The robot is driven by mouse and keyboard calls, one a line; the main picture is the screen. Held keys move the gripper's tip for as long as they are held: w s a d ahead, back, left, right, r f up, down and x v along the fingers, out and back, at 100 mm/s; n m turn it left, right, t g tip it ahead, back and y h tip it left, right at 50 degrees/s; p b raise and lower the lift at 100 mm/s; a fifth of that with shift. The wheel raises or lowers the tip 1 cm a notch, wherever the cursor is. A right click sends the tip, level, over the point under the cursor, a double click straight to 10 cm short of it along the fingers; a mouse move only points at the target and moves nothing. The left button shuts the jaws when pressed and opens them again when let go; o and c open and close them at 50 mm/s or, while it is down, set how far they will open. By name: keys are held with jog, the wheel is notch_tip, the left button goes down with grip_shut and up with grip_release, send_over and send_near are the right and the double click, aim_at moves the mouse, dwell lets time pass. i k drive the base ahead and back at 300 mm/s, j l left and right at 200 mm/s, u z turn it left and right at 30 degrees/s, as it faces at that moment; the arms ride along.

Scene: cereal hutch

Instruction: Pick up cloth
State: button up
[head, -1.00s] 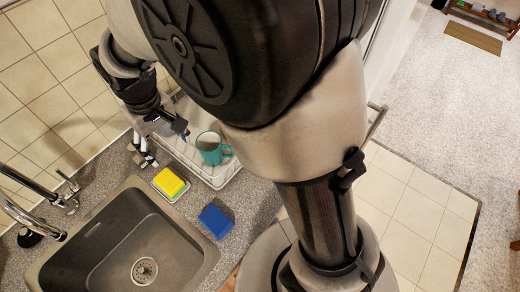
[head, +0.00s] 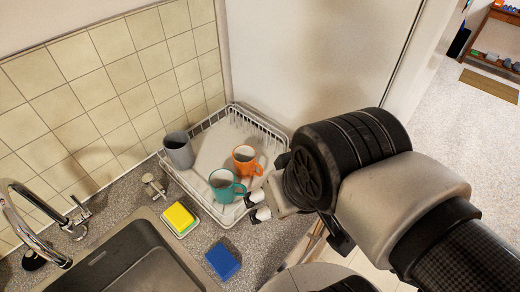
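A small blue block-like item (head: 222,262), possibly the folded cloth, lies on the speckled counter right of the sink; its material is hard to tell. My gripper (head: 258,206) is at the right edge of the dish rack, beside the teal mug and above and right of the blue item. Its two pale fingertips show apart with nothing visible between them. The rest of my gripper is partly hidden by my wrist.
A white wire dish rack (head: 187,184) holds a grey cup (head: 179,150), an orange mug (head: 246,160) and a teal mug (head: 223,185). A yellow sponge (head: 179,217) sits on a small dish. The sink (head: 130,262) and tap (head: 28,205) are at left.

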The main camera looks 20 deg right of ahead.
aim_at(222, 262)
jog(key=u, duration=0.85)
jog(key=k+j+z, duration=0.3)
jog(key=j+z, duration=0.2)
